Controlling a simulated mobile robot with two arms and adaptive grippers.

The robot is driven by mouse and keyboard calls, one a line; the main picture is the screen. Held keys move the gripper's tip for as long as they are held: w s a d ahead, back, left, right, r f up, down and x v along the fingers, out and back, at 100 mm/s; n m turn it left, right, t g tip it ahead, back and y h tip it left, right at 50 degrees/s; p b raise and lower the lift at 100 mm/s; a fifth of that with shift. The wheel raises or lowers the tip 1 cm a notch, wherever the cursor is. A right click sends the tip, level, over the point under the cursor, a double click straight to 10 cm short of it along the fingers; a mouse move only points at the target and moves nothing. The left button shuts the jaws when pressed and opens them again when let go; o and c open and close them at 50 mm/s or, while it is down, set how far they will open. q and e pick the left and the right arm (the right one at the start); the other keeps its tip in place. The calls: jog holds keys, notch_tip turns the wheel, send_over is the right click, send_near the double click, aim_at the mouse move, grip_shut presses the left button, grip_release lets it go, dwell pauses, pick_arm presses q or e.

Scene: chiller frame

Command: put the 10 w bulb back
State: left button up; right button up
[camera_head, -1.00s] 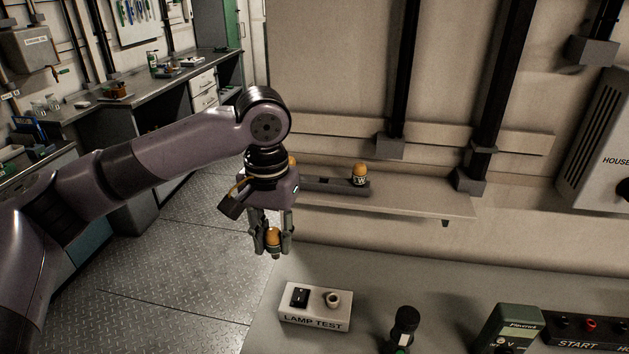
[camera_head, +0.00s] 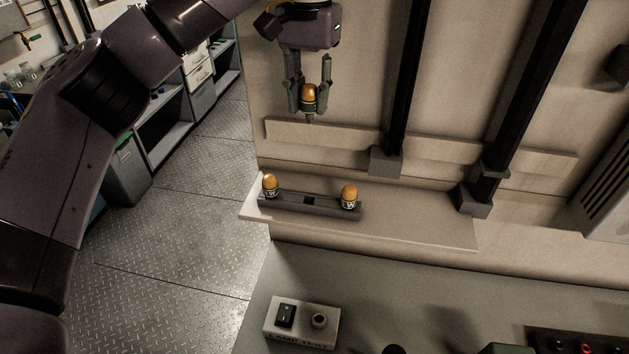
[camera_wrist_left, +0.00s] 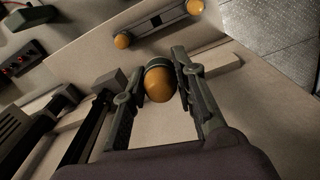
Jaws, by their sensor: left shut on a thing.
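My left gripper (camera_head: 309,97) points down, shut on an amber bulb (camera_head: 309,92), high above the wall shelf. The held bulb also shows between the fingers in the left wrist view (camera_wrist_left: 159,84); its wattage cannot be read. A dark bulb rack (camera_head: 290,202) lies on the shelf. One amber bulb (camera_head: 270,184) stands at its left end and another amber bulb (camera_head: 349,196) at its right end. Between them an empty square socket (camera_head: 310,201) shows. My right gripper is out of view.
The pale shelf (camera_head: 420,228) runs along the wall. The lamp test box (camera_head: 301,323), with a switch and an empty socket, stands on the grey bench (camera_head: 400,290) below. Dark vertical conduits (camera_head: 403,80) run down the wall to the right of the gripper.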

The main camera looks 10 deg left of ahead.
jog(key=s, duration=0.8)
pick_arm(q)
jog(key=f, duration=0.4)
jog(key=s+f+p, duration=0.1)
jog(key=f, duration=0.4)
jog(key=f+p, duration=0.1)
jog(key=f, duration=0.4)
jog(key=shift+s+f, duration=0.25)
jog(key=shift+s, duration=0.15)
jog(key=shift+s+f+p, duration=0.15)
jog(key=shift+f+p, duration=0.15)
notch_tip(320, 180, down, 3)
jog(key=shift+f+p, duration=0.2)
jog(key=shift+p, duration=0.4)
jog(key=shift+f, duration=0.35)
jog(key=o, duration=1.1)
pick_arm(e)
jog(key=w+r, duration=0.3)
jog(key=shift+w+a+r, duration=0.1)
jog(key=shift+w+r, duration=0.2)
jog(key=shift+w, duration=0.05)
